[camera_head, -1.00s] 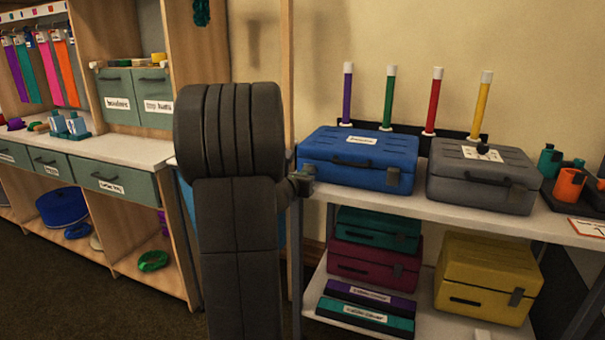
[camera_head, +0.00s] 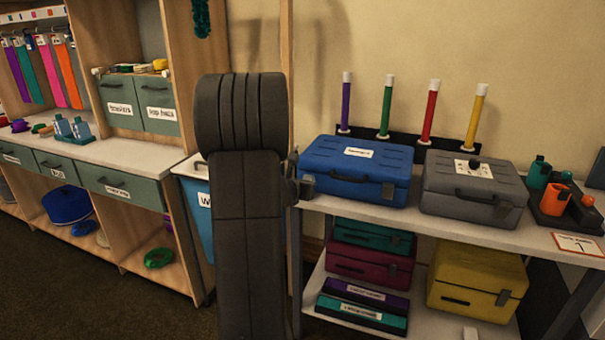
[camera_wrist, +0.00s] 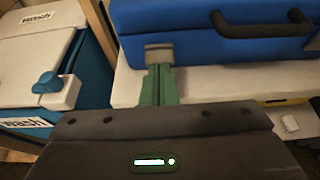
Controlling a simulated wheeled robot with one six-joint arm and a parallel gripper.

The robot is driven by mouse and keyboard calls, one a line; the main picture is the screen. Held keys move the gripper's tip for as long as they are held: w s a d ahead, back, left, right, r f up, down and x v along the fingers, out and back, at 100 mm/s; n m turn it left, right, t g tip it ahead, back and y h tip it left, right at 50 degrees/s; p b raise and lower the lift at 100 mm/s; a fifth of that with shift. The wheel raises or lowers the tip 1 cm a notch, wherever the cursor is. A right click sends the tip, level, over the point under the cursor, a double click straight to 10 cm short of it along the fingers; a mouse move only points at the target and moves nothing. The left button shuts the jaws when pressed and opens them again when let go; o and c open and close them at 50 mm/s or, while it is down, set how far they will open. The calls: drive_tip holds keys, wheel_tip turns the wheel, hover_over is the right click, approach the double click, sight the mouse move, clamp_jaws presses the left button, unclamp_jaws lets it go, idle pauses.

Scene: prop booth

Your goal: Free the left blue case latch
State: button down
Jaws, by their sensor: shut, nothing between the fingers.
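The blue case (camera_head: 375,165) lies shut on the top shelf of the rack. Its left latch (camera_head: 308,184) is at the front left corner, and its right latch (camera_head: 389,192) is grey. In the wrist view, the left latch (camera_wrist: 158,54) is a small grey-tan block on the front of the blue case (camera_wrist: 195,48), left of the dark handle. My gripper (camera_wrist: 158,72) is shut, its green fingers just below the left latch. I cannot tell whether they touch it. In the head view my arm hides most of the gripper.
A grey case (camera_head: 470,190) stands right of the blue one. Coloured rods in a dark rack (camera_head: 405,144) stand behind. A blue bin (camera_head: 196,195) with a white lid is left of the rack. More cases, including a yellow one (camera_head: 480,280), fill the lower shelf.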

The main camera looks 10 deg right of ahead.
drive_tip(key=shift+w+d+r+g+y+p, duration=0.2)
drive_tip(key=shift+r+g+y+p, duration=0.25)
drive_tip(key=shift+p, duration=1.9)
drive_tip(key=shift+w+d+r+g+y+p, duration=0.2)
drive_tip(key=shift+r+g+p, duration=0.4)
drive_tip(key=shift+p, duration=2.05)
drive_tip(key=shift+w+f, duration=0.1)
drive_tip(key=shift+f, duration=0.15)
drive_tip(key=shift+r, duration=0.15)
drive_tip(key=shift+r+p, duration=0.5)
drive_tip(key=shift+r, duration=0.25)
drive_tip(key=shift+f, duration=0.1)
